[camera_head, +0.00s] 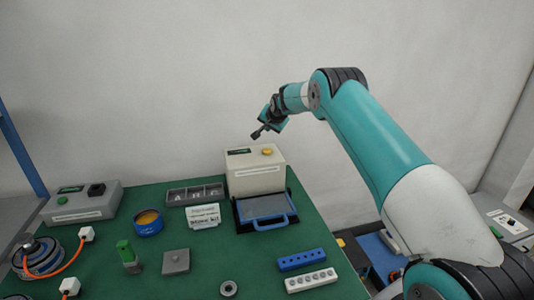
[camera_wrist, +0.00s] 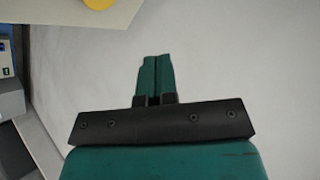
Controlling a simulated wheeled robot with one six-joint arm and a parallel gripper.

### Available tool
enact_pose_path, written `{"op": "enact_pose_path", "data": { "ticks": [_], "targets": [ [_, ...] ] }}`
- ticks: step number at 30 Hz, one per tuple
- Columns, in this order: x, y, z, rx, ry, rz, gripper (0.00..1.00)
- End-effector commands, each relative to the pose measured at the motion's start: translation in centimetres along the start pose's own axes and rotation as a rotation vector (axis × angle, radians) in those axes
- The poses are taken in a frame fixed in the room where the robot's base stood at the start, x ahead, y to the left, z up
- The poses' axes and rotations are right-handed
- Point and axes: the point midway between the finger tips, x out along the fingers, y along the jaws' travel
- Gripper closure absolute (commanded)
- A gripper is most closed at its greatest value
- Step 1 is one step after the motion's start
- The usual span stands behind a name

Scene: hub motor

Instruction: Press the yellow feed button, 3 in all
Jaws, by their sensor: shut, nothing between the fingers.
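The yellow feed button (camera_head: 267,151) sits on top of the cream box (camera_head: 256,183) at the back of the green table. In the wrist view, part of the yellow button (camera_wrist: 98,3) shows at the top edge, on a corner of the cream box (camera_wrist: 112,20). My gripper (camera_head: 256,134) is in the air above the box, a little left of the button and apart from it. In the wrist view, my gripper's fingers (camera_wrist: 155,75) are together with nothing between them.
A tray with a blue handle (camera_head: 265,208) lies in front of the box. A compartment tray (camera_head: 195,195), a white sign (camera_head: 203,216) and a blue round tin (camera_head: 148,222) stand to its left. A grey control box (camera_head: 82,205) is at far left. Blue and white holed blocks (camera_head: 302,260) lie in front.

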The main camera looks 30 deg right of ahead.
Motion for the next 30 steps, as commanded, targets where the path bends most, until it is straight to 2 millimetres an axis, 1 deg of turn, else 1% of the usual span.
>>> {"op": "enact_pose_path", "data": {
  "ticks": [1,9,12,16,30],
  "targets": [
    [0.8,0.6,0.6,0.000,-0.002,0.002,1.00],
    [3.6,2.6,2.6,0.000,-0.001,0.001,1.00],
    [4.2,3.1,3.1,0.000,-0.001,0.001,1.00],
    [4.4,3.2,3.2,0.000,-0.001,0.001,1.00],
    [4.3,3.2,3.2,0.000,-0.001,0.001,1.00]
  ]
}}
